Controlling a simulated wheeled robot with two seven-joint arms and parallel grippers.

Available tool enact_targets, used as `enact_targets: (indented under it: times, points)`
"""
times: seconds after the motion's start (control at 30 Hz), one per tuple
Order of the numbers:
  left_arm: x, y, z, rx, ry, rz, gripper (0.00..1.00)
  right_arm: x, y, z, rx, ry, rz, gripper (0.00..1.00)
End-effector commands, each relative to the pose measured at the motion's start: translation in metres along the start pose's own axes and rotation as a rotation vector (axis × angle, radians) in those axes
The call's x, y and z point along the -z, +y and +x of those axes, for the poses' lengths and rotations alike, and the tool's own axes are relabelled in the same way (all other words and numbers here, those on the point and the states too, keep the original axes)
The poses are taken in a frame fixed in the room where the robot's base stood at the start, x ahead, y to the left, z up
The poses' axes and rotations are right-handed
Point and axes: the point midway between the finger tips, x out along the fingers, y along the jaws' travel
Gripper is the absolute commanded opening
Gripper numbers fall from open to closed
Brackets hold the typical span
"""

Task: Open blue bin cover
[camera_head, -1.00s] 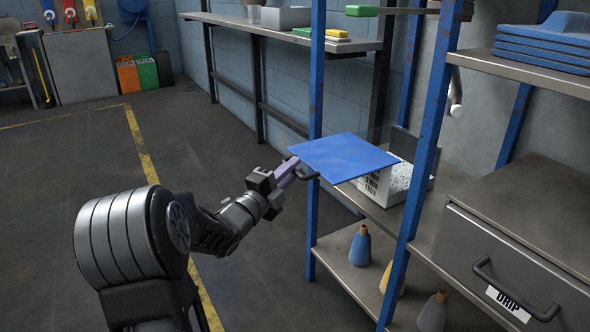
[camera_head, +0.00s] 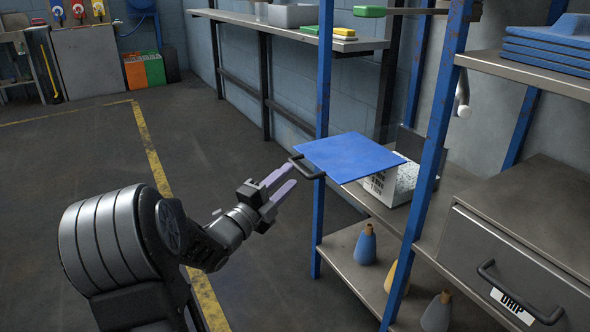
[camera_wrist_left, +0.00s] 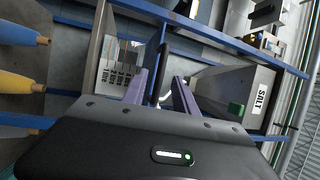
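The blue bin cover (camera_head: 350,155) is a flat blue panel that juts out from the shelf past the blue post, above and in front of a white bin (camera_head: 400,183). Its black handle (camera_head: 307,168) is at its left edge. The white bin also shows there (camera_wrist_left: 122,68). My right gripper is not in view.
Blue shelf posts (camera_head: 412,190) stand beside the cover. Bottles (camera_head: 364,245) stand on the lower shelf. A grey drawer unit marked DRIP (camera_head: 520,250) is at right. A box marked SALT (camera_wrist_left: 235,92) shows in the wrist view. The floor at left is clear.

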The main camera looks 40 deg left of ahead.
Motion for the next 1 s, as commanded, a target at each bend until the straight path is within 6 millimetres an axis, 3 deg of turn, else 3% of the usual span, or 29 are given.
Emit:
enact_targets:
  times: [0.1,0.27,0.87,1.0]
  points:
    - [-0.001,-0.001,-0.018,-0.001,-0.003,0.000,0.34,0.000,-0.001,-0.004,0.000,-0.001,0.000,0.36]
    - [0.001,0.000,-0.029,0.000,0.001,-0.001,0.34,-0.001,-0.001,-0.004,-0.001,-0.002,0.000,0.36]
    - [0.000,0.000,-0.029,0.000,0.001,-0.005,0.34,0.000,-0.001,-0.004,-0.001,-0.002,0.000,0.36]
    - [-0.004,0.005,-0.030,-0.019,-0.016,-0.080,0.34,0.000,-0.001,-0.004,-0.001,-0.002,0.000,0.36]
